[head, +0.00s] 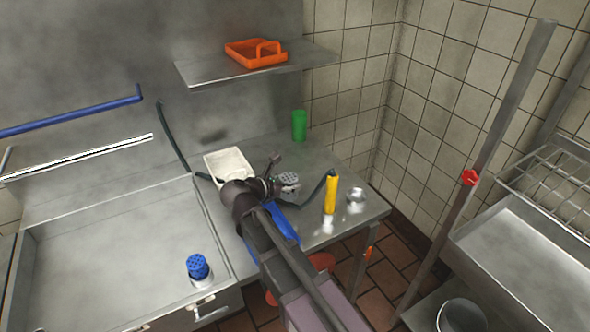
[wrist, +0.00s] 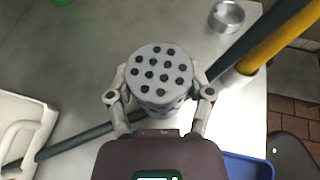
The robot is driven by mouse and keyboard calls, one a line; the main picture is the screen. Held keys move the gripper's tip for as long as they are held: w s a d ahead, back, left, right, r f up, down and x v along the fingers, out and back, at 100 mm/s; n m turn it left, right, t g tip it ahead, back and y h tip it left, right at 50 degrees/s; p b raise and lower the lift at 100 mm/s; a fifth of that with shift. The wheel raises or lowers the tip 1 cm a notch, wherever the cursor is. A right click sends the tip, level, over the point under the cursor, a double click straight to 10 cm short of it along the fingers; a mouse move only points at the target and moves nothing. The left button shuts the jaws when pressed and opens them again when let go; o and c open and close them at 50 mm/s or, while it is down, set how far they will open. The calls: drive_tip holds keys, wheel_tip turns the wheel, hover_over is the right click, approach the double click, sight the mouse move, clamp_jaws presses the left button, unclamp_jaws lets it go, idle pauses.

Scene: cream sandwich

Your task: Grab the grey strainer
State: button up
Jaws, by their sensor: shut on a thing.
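The grey strainer (wrist: 158,75) is a round grey piece with dark holes in its top. In the wrist view it sits between both fingers of my gripper (wrist: 158,98), which is shut on it. In the head view the strainer (head: 288,179) shows at the end of my gripper (head: 277,184), over the steel counter. The fingers touch its sides, and its lower part is mostly hidden. I cannot tell whether it rests on the counter or is lifted.
A white tray (head: 229,164) is left of my gripper. A blue tray (head: 284,226) lies partly under my arm. A yellow cylinder (head: 331,194) and a small metal ring (head: 356,197) are to the right. A green cup (head: 299,125) stands behind. A blue strainer (head: 197,267) sits at the front left.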

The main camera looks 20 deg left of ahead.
drive_tip(key=shift+s+d+r, duration=0.1)
drive_tip(key=shift+s, duration=1.05)
drive_tip(key=shift+s+d+r, duration=0.1)
drive_tip(key=shift+s, duration=1)
drive_tip(key=shift+a, duration=0.1)
